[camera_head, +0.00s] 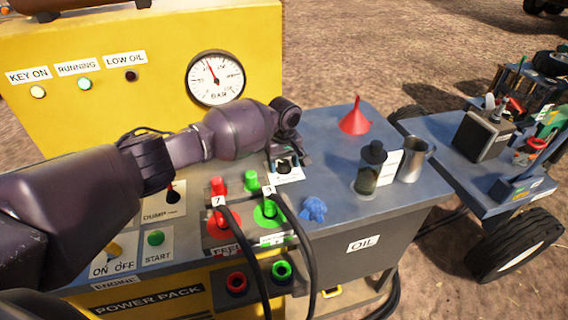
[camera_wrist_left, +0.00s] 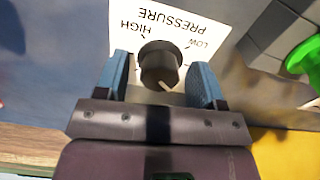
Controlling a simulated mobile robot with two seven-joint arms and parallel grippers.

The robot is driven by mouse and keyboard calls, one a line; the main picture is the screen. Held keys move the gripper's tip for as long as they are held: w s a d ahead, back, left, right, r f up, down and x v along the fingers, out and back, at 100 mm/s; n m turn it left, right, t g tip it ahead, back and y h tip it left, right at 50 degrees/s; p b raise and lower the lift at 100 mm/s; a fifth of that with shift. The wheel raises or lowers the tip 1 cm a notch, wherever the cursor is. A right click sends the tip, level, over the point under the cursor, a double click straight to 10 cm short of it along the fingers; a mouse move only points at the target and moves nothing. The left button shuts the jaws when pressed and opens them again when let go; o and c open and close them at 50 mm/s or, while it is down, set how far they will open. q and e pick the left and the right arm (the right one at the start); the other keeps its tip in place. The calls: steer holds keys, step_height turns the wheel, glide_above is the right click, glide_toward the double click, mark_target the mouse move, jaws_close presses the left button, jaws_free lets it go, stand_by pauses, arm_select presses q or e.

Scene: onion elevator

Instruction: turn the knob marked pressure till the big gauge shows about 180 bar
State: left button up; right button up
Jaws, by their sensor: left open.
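The pressure knob (camera_wrist_left: 160,66) is dark and round, on a white plate marked PRESSURE, HIGH and LOW (camera_wrist_left: 205,28). My left gripper (camera_head: 287,163) is over that plate on the blue-grey top of the power pack. In the left wrist view its two blue fingers (camera_wrist_left: 161,80) are open, one on each side of the knob, with a gap visible on both sides. In the head view the gripper mostly hides the knob. The big gauge (camera_head: 215,78) is white, marked BAR, with a red needle pointing up and slightly left; its numbers are too small to read. My right gripper is out of view.
Red and green hose couplings (camera_head: 221,184) with black hoses stand just left of and in front of the gripper. A blue cap (camera_head: 314,209), red funnel (camera_head: 355,118), dark-topped jar (camera_head: 371,168) and metal jug (camera_head: 414,160) stand to the right. KEY ON and RUNNING lamps are lit.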

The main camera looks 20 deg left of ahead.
arm_select(q)
steer(key=shift+c, duration=0.6)
steer(key=c, duration=0.8)
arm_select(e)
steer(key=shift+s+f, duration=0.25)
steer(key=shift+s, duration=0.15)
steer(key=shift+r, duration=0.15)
